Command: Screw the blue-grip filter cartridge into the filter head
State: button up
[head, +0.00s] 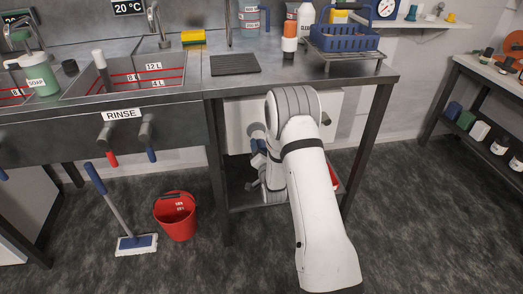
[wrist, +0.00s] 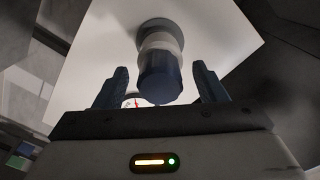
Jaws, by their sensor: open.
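In the wrist view, the filter cartridge has a dark blue grip (wrist: 160,78) at its lower end and a pale body above it. Its far end meets a round grey fitting, which looks like the filter head (wrist: 162,25), on a white panel (wrist: 215,40). I cannot tell how deep the cartridge sits in the fitting. My gripper (wrist: 160,82) is open, one finger on each side of the blue grip, with a gap visible on both sides. In the head view, my arm hides most of the gripper and the cartridge under the bench.
The white panel (head: 333,104) shows under the bench in the head view. The bench leg (head: 370,140) stands right of my arm, and a low shelf (head: 242,208) lies beneath. A red bucket (head: 178,218) and a mop (head: 136,243) stand on the floor to the left.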

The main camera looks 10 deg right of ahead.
jog(key=s, duration=0.7)
jog(key=shift+s+p, duration=0.35)
jog(key=shift+s, duration=0.05)
jog(key=shift+r, duration=0.15)
jog(key=s+r+n+g+p, duration=0.25)
jog(key=r+p, duration=0.25)
jog(key=r, duration=0.6)
jog(key=s+r+n+g+p, duration=0.2)
jog(key=r+g+p, duration=0.25)
jog(key=r, duration=0.55)
jog(key=s+r+n+g+p, duration=0.1)
jog(key=s+r+g+p, duration=0.1)
jog(key=s+r, duration=0.4)
jog(key=s+r+n+g+p, duration=0.2)
jog(key=s+r+p, duration=0.3)
jog(key=s, duration=0.8)
jog(key=s+r+n+g+p, duration=0.1)
jog(key=s+r+g+p, duration=0.2)
jog(key=s+r, duration=0.5)
jog(key=shift+s+a+r+n+g+p, duration=0.15)
jog(key=shift+s+n+g+p, duration=0.2)
jog(key=shift+s+g, duration=0.55)
jog(key=shift+s, duration=0.15)
jog(key=shift+c, duration=0.2)
